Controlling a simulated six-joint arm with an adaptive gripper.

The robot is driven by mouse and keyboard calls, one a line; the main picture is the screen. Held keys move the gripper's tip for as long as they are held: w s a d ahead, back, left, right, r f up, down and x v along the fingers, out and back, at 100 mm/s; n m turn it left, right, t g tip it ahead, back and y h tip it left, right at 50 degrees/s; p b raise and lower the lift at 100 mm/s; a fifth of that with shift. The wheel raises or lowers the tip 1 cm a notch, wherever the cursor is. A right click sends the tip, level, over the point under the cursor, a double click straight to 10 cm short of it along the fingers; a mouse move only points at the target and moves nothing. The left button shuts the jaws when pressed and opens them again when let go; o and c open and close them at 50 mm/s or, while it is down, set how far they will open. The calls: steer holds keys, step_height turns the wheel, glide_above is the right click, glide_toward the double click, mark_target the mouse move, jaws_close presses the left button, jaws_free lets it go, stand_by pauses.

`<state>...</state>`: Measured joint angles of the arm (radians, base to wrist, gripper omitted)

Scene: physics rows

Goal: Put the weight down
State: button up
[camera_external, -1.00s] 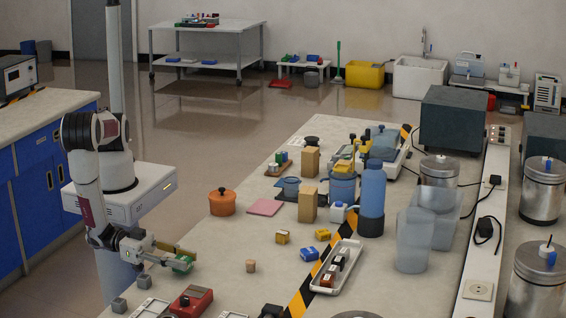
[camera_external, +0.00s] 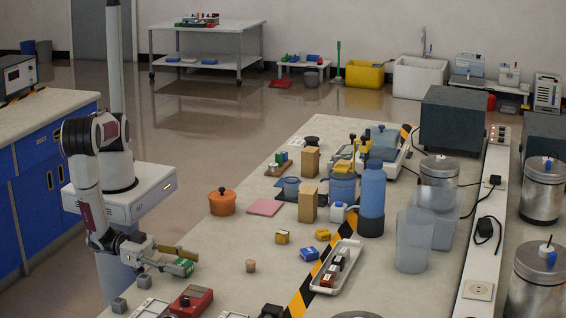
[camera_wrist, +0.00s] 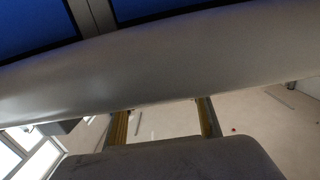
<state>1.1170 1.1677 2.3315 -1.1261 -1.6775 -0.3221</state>
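My gripper (camera_external: 185,260) is low over the near left end of the bench in the outside view. Its two fingers, one yellowish above and one with a green part below, stand apart. In the wrist view the fingers (camera_wrist: 164,122) are also apart, but a large pale rounded surface hides their tips. I cannot tell whether something is held or whether the green part is an object. No thing is clearly recognisable as the weight. Two small grey cubes, one nearer (camera_external: 119,305) and one farther (camera_external: 144,281), sit below and left of my gripper.
A red device (camera_external: 192,300) and a pale tray (camera_external: 150,309) lie just in front of my gripper. Bare bench lies between the gripper and the block.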

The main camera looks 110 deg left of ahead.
mark_target(175, 263)
steer(key=shift+s, duration=1.25)
steer(key=shift+s+d+f, duration=0.1)
steer(key=shift+s, duration=0.6)
steer(key=shift+s+d+f, duration=0.1)
steer(key=shift+s, duration=1.85)
steer(key=shift+o, duration=0.6)
steer(key=shift+a, duration=0.1)
